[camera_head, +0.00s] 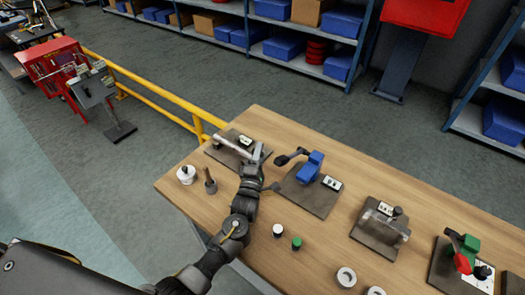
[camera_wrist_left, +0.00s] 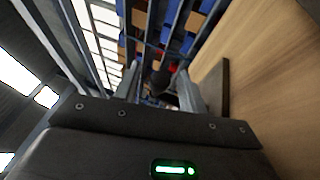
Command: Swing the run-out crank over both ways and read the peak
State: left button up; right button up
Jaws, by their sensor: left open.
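A blue block with a dark crank arm (camera_head: 299,154) stands on a grey plate (camera_head: 312,199) on the wooden bench; I take it to be the run-out crank. The arm ends in a dark knob (camera_head: 282,160) on its left. A small white readout panel (camera_head: 332,183) sits on the same plate; its figures are too small to read. My left gripper (camera_head: 259,152) is open, just left of the knob. In the left wrist view a dark rounded thing (camera_wrist_left: 161,81) shows between the open fingers; I cannot tell whether they touch it. My right gripper is out of view.
Another fixture with a grey bar (camera_head: 232,144) stands close left of the gripper. Further fixtures stand right, one with a grey cylinder (camera_head: 384,221), one with a red lever (camera_head: 463,257). Small pieces, including a green-topped one (camera_head: 297,243), lie along the front. A yellow rail (camera_head: 150,95) runs behind.

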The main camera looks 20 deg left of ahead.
pick_arm(q)
jog(key=shift+x, duration=1)
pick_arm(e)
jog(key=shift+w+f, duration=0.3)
pick_arm(q)
jog(key=shift+d, duration=0.1)
grip_shut()
jog(key=g+p, duration=0.1)
jog(key=w+m+g+p, duration=0.1)
jog(key=p, duration=0.1)
jog(key=g+p, duration=0.1)
jog(key=p, duration=0.1)
jog(key=shift+w+d+f+m+g+h, duration=0.15)
jog(key=shift+d+m+g+h, duration=0.1)
jog(key=shift+m+g+h, duration=0.05)
jog(key=shift+w+f, duration=0.1)
jog(key=shift+f, duration=0.2)
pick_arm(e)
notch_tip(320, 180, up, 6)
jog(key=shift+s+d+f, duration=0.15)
